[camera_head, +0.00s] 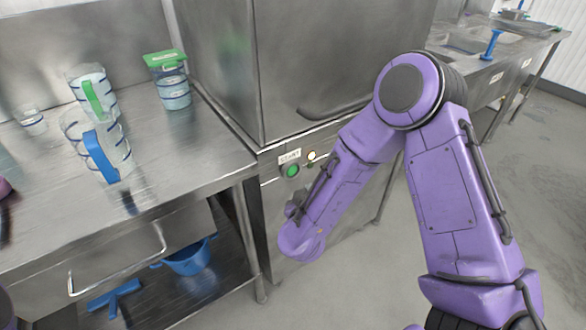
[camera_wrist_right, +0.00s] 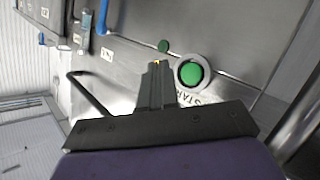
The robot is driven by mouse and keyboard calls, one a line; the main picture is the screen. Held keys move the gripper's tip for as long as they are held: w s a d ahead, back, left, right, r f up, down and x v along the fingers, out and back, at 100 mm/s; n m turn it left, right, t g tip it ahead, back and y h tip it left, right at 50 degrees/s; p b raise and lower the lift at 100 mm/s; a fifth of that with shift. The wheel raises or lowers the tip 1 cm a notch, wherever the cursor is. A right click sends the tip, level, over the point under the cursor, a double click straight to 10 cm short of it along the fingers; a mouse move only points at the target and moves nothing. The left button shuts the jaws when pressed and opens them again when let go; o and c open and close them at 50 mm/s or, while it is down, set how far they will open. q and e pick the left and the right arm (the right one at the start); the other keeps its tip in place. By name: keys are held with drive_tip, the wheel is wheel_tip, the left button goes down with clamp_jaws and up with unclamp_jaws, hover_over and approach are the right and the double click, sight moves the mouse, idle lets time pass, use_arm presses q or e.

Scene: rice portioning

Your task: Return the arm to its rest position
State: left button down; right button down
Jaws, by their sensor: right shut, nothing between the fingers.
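My right arm (camera_head: 440,190) comes in from the lower right of the head view, bends at a raised elbow, and its forearm reaches down in front of the steel machine. My right gripper (camera_wrist_right: 155,85) is shut and empty in the right wrist view. Its fingertips are close beside the green START button (camera_wrist_right: 189,72); whether they touch it I cannot tell. The same green button (camera_head: 293,170) shows in the head view, just left of my forearm. My left gripper is not in view.
A steel machine (camera_head: 330,60) with a handle stands behind the arm. On the left steel table (camera_head: 185,150) are a blue-handled jug (camera_head: 112,160), a green-handled jug (camera_head: 95,92) and a green-lidded container (camera_head: 172,85). A blue pot (camera_head: 188,260) sits below. Floor at right is clear.

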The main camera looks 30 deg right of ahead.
idle(0.8)
drive_tip(key=s+a+f+m+g+y, duration=0.3)
drive_tip(key=s+f+m+y, duration=0.3)
drive_tip(key=s+f, duration=0.7)
drive_tip(key=s+d+f+g, duration=0.1)
drive_tip(key=s+f+g, duration=0.1)
drive_tip(key=s+f, duration=0.3)
drive_tip(key=s+d+f+n+g, duration=0.1)
drive_tip(key=s+f+g, duration=0.2)
drive_tip(key=s, duration=0.7)
wheel_tip(320, 180, down, 2)
drive_tip(key=shift+f, duration=0.1)
drive_tip(key=shift+d, duration=0.1)
idle(4.1)
